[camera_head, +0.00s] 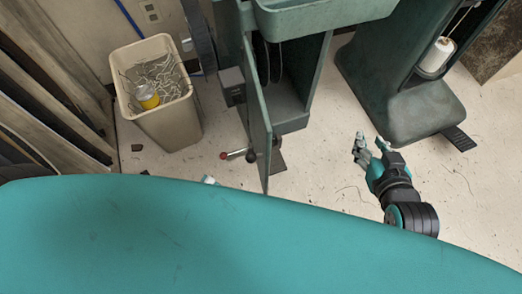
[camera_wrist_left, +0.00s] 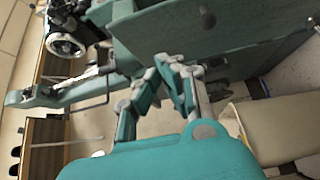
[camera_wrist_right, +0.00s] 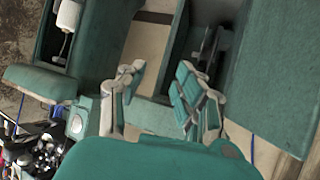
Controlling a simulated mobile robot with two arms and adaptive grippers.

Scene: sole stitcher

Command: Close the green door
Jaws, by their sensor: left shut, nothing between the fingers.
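The green door (camera_head: 258,115) stands open in the head view, seen nearly edge-on, at the left of the open green cabinet (camera_head: 289,100). In the left wrist view a broad green panel with a dark knob, apparently the door (camera_wrist_left: 230,35), lies just beyond my left gripper (camera_wrist_left: 170,62). Its fingers are together and empty; contact with the panel cannot be told. Only a bit of the left gripper (camera_head: 209,180) shows in the head view, left of the door. My right gripper (camera_head: 370,148) is open and empty, right of the cabinet; its fingers are apart in the right wrist view (camera_wrist_right: 159,72).
A beige bin (camera_head: 168,115) with scraps stands left of the door. A red-tipped lever (camera_head: 228,155) sticks out near the door. A green machine base with a white thread spool (camera_head: 437,55) stands at right. Boards (camera_head: 45,110) lean at far left. Floor around my right gripper is clear.

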